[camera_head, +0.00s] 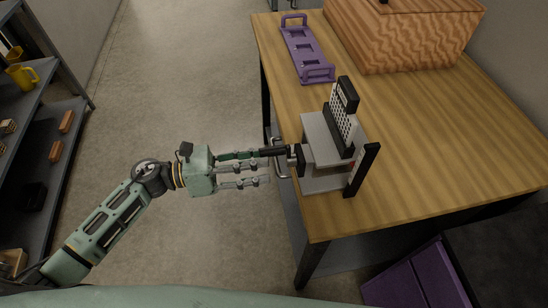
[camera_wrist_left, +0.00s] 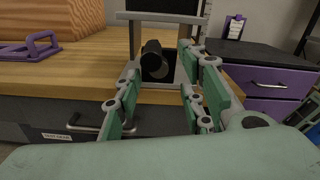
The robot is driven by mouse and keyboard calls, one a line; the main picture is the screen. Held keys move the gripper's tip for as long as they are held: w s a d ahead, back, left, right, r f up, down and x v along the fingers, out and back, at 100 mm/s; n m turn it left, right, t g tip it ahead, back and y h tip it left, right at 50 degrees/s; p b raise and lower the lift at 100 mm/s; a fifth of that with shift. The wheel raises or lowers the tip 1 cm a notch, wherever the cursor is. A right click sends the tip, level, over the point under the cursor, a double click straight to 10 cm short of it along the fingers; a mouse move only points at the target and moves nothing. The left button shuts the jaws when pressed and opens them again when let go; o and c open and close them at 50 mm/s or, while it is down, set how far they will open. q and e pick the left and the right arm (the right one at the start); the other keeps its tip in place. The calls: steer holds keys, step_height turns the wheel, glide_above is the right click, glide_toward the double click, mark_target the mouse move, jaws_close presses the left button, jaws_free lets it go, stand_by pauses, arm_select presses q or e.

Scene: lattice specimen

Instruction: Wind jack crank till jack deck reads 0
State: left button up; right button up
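The jack (camera_head: 325,182) stands near the left edge of the wooden table, with a grey deck (camera_head: 318,135) above its base. A white perforated lattice specimen (camera_head: 341,128) with black end pieces stands on the deck. A dark upright plate (camera_head: 362,170) with a small red mark stands at its right; I cannot read a value. The black crank grip (camera_head: 272,151) points left over the table edge; its round end (camera_wrist_left: 155,62) shows in the left wrist view. My left gripper (camera_head: 262,166) is open, its fingertips apart and close to the grip; contact is unclear. My right gripper is not in view.
A purple tray (camera_head: 306,50) with handles and a wooden box (camera_head: 405,35) stand farther back on the table (camera_head: 440,140). A drawer handle (camera_wrist_left: 95,122) is below the table edge. A purple cabinet (camera_head: 420,280) is at the lower right. Shelves (camera_head: 45,140) stand at left.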

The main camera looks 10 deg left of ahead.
arm_select(q)
steer(key=v, duration=0.6)
steer(key=shift+a, duration=0.15)
